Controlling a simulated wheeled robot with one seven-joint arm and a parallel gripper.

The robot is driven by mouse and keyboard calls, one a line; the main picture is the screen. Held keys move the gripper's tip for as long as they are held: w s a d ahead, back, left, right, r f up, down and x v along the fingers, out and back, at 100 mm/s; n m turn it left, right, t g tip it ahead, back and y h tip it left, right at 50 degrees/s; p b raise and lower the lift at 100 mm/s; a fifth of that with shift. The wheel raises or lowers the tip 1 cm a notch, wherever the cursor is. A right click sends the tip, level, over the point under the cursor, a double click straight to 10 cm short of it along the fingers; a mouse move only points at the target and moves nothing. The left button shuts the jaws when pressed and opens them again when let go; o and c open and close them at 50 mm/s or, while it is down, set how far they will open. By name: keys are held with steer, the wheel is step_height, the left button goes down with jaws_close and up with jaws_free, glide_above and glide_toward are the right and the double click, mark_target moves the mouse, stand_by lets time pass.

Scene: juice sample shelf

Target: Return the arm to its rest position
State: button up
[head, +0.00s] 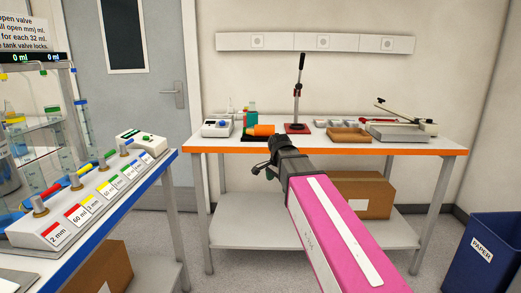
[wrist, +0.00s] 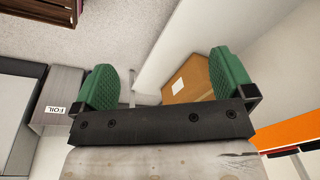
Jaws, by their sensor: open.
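My arm, with its pink link, reaches forward from the bottom right of the head view. My gripper (head: 266,168) is at its far end, in front of the orange-edged table and partly hidden behind my wrist. In the wrist view, my gripper (wrist: 165,85) shows two green padded fingers spread wide apart. Nothing is between the fingers; only the floor, the wall and a box farther off show there.
An orange-edged table (head: 400,148) with lab tools stands ahead. A cardboard box (head: 360,195) is on its lower shelf. A blue-edged bench (head: 150,178) with a valve panel is at left, and a blue paper bin (head: 490,255) at right. The wrist view shows a foil bin (wrist: 57,95).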

steer(key=s+d+f+n, duration=0.3)
steer(key=s+d+f, duration=0.1)
steer(key=f, duration=0.4)
steer(key=s+d+f+n+g, duration=0.1)
steer(key=s+d+f+n, duration=0.2)
steer(key=f, duration=0.6)
steer(key=s+d+f+n, duration=0.4)
steer(key=s+f+n, duration=0.1)
steer(key=s+f, duration=0.2)
steer(key=shift+s+d+f+g, duration=0.35)
steer(key=shift+f+g, duration=0.05)
steer(key=shift+f, duration=0.35)
